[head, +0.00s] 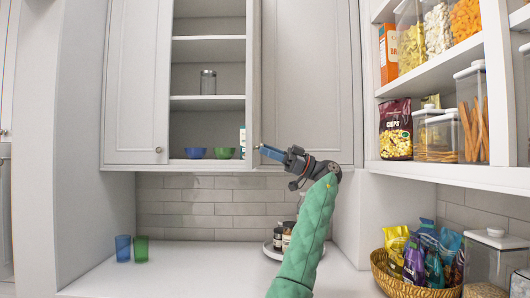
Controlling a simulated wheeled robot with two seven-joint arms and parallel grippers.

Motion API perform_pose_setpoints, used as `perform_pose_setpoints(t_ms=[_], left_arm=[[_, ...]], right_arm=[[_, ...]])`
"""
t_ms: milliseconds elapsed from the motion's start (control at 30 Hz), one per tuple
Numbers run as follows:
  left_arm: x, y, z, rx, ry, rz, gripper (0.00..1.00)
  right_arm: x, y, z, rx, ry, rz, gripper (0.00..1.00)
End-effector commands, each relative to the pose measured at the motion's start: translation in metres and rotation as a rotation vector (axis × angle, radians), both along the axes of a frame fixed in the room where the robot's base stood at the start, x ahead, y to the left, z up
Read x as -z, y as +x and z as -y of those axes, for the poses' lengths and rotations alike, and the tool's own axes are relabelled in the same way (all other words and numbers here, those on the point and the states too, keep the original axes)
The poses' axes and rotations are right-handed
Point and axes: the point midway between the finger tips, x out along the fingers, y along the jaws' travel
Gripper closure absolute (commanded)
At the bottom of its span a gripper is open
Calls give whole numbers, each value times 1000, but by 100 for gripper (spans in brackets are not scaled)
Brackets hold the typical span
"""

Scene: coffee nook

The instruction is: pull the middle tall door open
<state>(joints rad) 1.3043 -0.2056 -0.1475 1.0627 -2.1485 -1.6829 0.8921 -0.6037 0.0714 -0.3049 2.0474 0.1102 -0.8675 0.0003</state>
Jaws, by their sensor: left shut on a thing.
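The middle tall door (254,75) of the white wall cabinet stands swung out and shows nearly edge-on, at the right of the open middle section. My left gripper (263,149) is at the lower part of this door's edge and is shut on its small knob, which the fingertips mostly hide. The left tall door (130,80) is closed, with its knob (158,150) at lower right. The right tall door (310,80) looks closed. My right gripper is not in view.
The open section has shelves with a glass jar (208,82), a blue bowl (195,153) and a green bowl (224,153). Two cups (141,248) stand on the counter (190,270). A snack basket (400,286) and open pantry shelves (440,172) are at the right.

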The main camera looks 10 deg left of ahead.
Motion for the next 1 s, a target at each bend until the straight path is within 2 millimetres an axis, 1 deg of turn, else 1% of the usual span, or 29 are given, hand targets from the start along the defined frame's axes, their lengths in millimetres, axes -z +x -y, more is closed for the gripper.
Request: perform_pose_setpoints(t_ms=[267,300,367,400,667,767,867,1000], left_arm=[[0,0,0,1,-1,-1,100],[0,0,0,1,-1,-1,66],[0,0,0,1,-1,-1,54],[0,0,0,1,-1,-1,50],[0,0,0,1,0,0,50],[3,2,5,1,0,-1,50],[7,5,14,1,0,-3,50],[15,11,34,1,1,-2,50]], right_arm=[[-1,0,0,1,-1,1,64],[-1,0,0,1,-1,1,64],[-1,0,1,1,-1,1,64],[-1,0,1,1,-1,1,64],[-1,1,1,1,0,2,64],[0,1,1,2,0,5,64],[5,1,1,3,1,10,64],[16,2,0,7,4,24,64]])
